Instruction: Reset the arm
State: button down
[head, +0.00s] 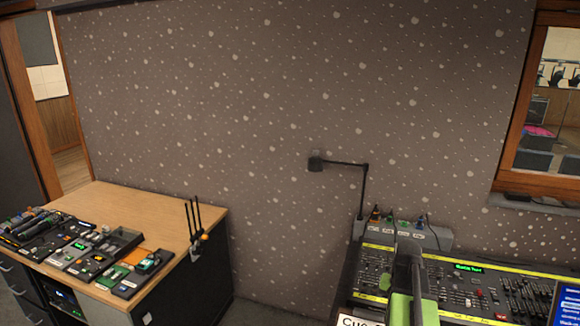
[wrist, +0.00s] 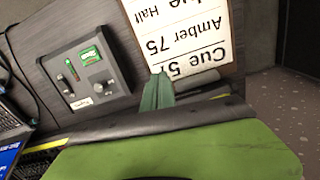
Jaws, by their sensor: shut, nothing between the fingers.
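My gripper (wrist: 157,92) is shut and empty in the wrist view; its green fingers meet in front of the lower edge of a white cue card. My green-and-black arm (head: 408,300) shows in the head view over the lighting console, but its fingertips are not clear there. The lighting console (head: 465,290) has rows of faders and a small green-lit display. In the wrist view a grey panel (wrist: 105,88) with a small slider, knobs and a green label lies left of my fingers. I cannot tell whether the fingers touch anything.
The cue card (wrist: 190,40) reads "Cue 5", "Amber 75" upside down in the wrist view. A wooden desk (head: 150,212) with several small devices stands left. A black lamp (head: 340,163) rises behind the console. Floor shows right (wrist: 275,100) in the wrist view.

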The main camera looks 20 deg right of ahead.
jog(key=w+a+n, duration=0.2)
jog(key=a+n, duration=0.2)
jog(key=a, duration=1.3)
jog(key=w+a+n, duration=0.2)
jog(key=a+n, duration=0.2)
jog(key=a, duration=1.4)
jog(key=shift+w+n, duration=0.3)
